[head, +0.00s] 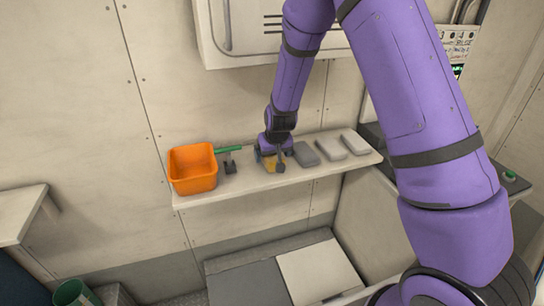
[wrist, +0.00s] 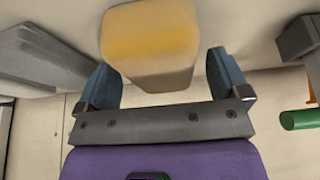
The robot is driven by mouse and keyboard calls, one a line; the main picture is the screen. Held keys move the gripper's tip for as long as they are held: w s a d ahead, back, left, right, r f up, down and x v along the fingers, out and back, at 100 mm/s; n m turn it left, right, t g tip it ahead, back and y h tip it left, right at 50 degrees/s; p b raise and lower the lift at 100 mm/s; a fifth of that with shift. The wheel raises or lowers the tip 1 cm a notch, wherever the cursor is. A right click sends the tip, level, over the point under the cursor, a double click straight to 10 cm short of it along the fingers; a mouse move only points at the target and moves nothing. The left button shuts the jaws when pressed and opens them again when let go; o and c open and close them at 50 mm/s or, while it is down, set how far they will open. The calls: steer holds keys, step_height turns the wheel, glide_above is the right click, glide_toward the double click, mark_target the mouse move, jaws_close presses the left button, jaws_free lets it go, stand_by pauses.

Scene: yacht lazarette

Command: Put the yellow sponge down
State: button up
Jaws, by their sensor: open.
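The yellow sponge (wrist: 150,42) is a rounded block, yellow on its broad face and paler on its near end. In the head view the sponge (head: 269,164) shows only in part, at the shelf (head: 240,183), with my gripper over it. My gripper (head: 271,156) points down at the shelf. In the wrist view my gripper (wrist: 163,66) has its two blue-grey fingers spread, one on each side of the sponge's near end. A gap shows beside the right finger; contact at the left finger is hard to tell. The sponge's underside is hidden.
An orange bin (head: 193,168) stands at the shelf's left end. A green-handled tool (head: 229,157) lies between bin and gripper. A dark grey block (head: 305,154) is close on the right, with two paler blocks (head: 329,148) beyond. A wall cabinet (head: 260,40) hangs above.

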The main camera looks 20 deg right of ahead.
steer(key=s+d+r+y, duration=0.1)
steer(key=s+d+r, duration=0.1)
steer(key=s+r, duration=0.9)
steer(key=s+d+r, duration=0.2)
steer(key=s+r, duration=0.5)
steer(key=r, duration=0.8)
steer(key=s+d+r, duration=0.1)
steer(key=s+r, duration=0.2)
steer(key=s, duration=0.6)
steer(key=s+d+r+h, duration=0.1)
steer(key=s+d+r, duration=0.1)
steer(key=s, duration=0.8)
steer(key=shift+r+t, duration=0.4)
steer(key=shift+r, duration=0.2)
steer(key=shift+o, duration=0.5)
